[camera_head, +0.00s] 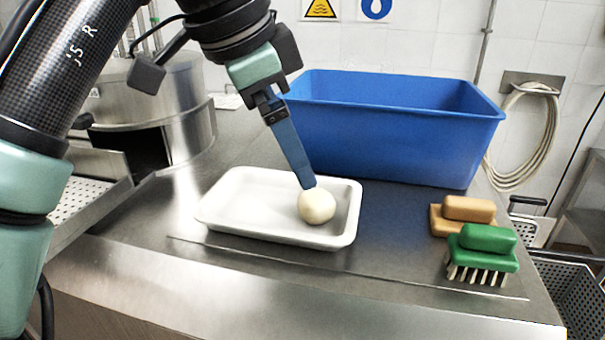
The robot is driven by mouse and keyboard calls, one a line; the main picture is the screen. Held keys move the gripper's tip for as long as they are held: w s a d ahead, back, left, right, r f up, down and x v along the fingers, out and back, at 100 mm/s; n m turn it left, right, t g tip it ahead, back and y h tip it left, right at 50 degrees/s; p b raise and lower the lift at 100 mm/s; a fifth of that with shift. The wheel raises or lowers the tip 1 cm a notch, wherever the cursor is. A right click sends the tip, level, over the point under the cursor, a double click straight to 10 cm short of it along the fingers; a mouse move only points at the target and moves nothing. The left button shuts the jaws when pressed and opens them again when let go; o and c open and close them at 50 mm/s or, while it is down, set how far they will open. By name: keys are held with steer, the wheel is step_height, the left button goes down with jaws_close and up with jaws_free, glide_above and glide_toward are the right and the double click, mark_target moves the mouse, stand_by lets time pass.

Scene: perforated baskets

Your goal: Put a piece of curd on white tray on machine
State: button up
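The white tray (232,208) lies on the steel top of the machine (190,262). A round, cream-white piece of curd (317,206) is in the right part of the tray, seemingly at its floor. My gripper (308,185) points down from above, its blue finger tip at the top of the curd, touching or just behind it. Only one finger shows clearly, so I cannot tell whether the gripper is open or closed on the curd.
A large blue bin (395,140) stands right behind the tray. A tan brush (462,213) and a green brush (483,255) lie to the right. A steel drum (185,100) is at the left. Perforated baskets (575,295) stand beyond the right edge. The front of the steel top is clear.

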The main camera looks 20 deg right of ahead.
steer(key=w+d+r+n+t+h, duration=0.25)
steer(key=d+r+t+h, duration=0.25)
steer(key=d, duration=0.3)
step_height(320, 180, up, 6)
steer(key=a+n+t+h, duration=0.2)
steer(key=n+t, duration=0.1)
steer(key=t, duration=0.3)
steer(key=s+a+r+n+t+y, duration=0.3)
steer(key=s+a+n+t+y, duration=0.2)
steer(key=a, duration=0.4)
steer(key=s+a+r+n+t+y, duration=0.3)
steer(key=s+a+n+t+y, duration=0.3)
steer(key=s+a+n+t, duration=0.1)
steer(key=shift+s+a+r+n+t+y, duration=0.35)
steer(key=shift+a+n+t, duration=0.2)
steer(key=shift+a+t, duration=0.4)
